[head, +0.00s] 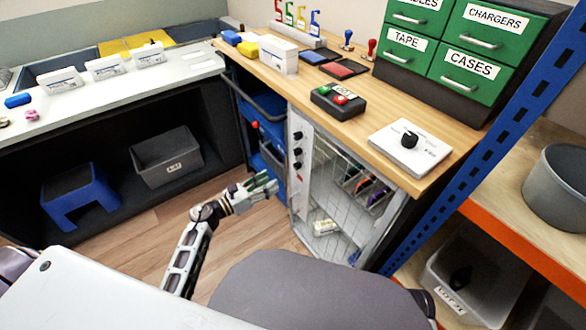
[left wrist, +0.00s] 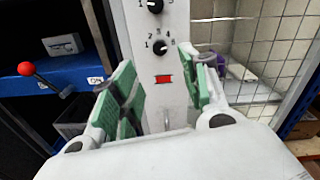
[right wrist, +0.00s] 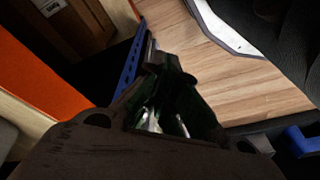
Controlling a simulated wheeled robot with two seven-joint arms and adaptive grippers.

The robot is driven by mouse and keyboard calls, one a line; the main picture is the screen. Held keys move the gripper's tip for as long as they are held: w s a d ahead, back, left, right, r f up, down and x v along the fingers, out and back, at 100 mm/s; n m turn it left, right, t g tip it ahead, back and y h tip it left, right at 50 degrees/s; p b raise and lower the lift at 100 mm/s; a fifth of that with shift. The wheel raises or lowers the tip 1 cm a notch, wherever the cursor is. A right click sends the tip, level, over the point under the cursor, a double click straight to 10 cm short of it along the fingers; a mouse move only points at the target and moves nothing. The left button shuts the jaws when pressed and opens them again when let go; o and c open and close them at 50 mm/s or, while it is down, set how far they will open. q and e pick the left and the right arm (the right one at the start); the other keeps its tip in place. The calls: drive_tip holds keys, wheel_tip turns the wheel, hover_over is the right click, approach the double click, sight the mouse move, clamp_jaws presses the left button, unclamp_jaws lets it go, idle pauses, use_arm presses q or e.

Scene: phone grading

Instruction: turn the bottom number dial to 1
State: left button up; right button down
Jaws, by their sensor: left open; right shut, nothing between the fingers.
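The white dial panel (head: 300,190) stands on the front of the wooden bench, with several black knobs in a column. The bottom number dial (left wrist: 160,47) is a black knob ringed by the numbers 1 to 5; its exact setting is too small to tell. It also shows in the head view (head: 297,165). My left gripper (head: 270,186) is open and empty, its green-padded fingers (left wrist: 166,86) spread in front of the panel below the dial, apart from it. My right gripper (right wrist: 163,62) is shut and empty; the head view does not show it.
Another dial (left wrist: 155,6) sits above, and a red indicator (left wrist: 163,79) below. A red-knobbed lever (left wrist: 25,68) stands left of the panel. A wire-mesh door (head: 335,190) is on the right. Open floor (head: 150,235) lies left of my left arm.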

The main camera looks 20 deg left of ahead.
sight(295, 167)
use_arm(q)
drive_tip(key=x, duration=0.9)
drive_tip(key=shift+w+b, duration=0.1)
drive_tip(key=shift+b, duration=0.3)
drive_tip(key=shift+x, duration=1.1)
use_arm(e)
drive_tip(key=shift+w+a+r, duration=0.1)
drive_tip(key=shift+a+r, duration=0.05)
drive_tip(key=shift+r, duration=0.55)
use_arm(q)
clamp_jaws()
